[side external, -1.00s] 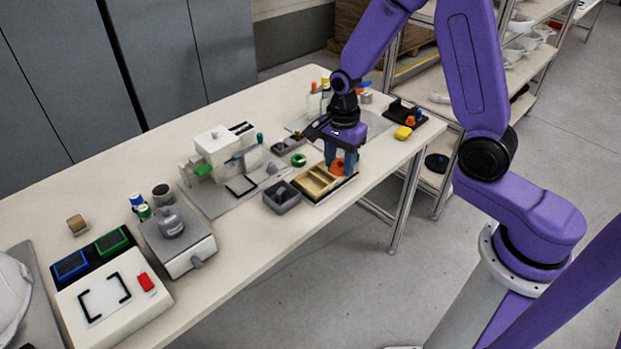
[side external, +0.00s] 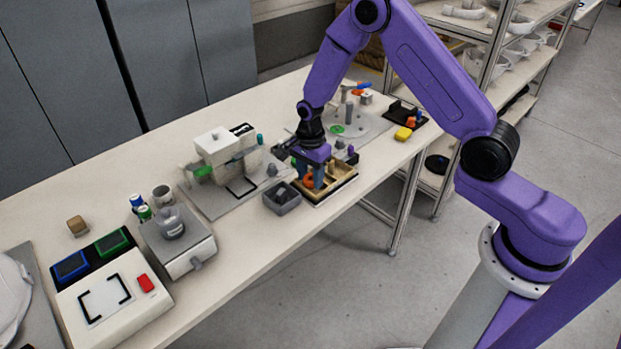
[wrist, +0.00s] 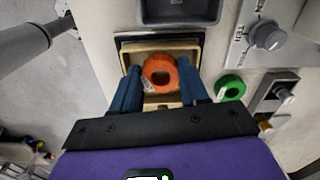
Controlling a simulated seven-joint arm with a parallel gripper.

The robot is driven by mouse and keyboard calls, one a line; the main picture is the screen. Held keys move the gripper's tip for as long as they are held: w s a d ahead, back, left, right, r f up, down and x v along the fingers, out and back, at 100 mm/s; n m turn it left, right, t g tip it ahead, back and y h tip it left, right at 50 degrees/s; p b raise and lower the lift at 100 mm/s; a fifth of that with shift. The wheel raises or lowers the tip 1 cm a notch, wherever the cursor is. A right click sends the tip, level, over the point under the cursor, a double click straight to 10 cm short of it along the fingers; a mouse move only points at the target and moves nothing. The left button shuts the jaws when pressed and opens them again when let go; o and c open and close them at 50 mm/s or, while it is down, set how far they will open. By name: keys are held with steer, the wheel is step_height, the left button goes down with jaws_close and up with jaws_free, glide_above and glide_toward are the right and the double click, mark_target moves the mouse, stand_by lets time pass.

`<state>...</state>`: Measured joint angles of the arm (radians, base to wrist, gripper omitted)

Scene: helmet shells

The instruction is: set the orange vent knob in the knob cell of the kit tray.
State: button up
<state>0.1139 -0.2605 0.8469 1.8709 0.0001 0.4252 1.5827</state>
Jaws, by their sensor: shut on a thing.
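The orange vent knob (wrist: 160,72) is a round piece with a hole in it, held between my two blue fingers in the wrist view. My gripper (wrist: 160,82) is shut on it; it also shows in the side view (side external: 309,180), with a bit of orange between the fingers. The kit tray (side external: 342,185) is a tan box with compartments. Knob and fingers are over its left end, next to the grey bin. In the wrist view the tray's rim (wrist: 147,56) frames the knob. I cannot tell whether the knob touches the cell floor.
A grey open bin (side external: 281,199) stands just left of the tray, close to my fingers. A white machine (side external: 220,150) stands to the left. The table's front edge is near the tray.

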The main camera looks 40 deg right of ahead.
steer(key=shift+f, duration=0.7)
steer(key=shift+f, duration=0.1)
steer(key=o, duration=0.7)
steer(key=shift+o, duration=0.2)
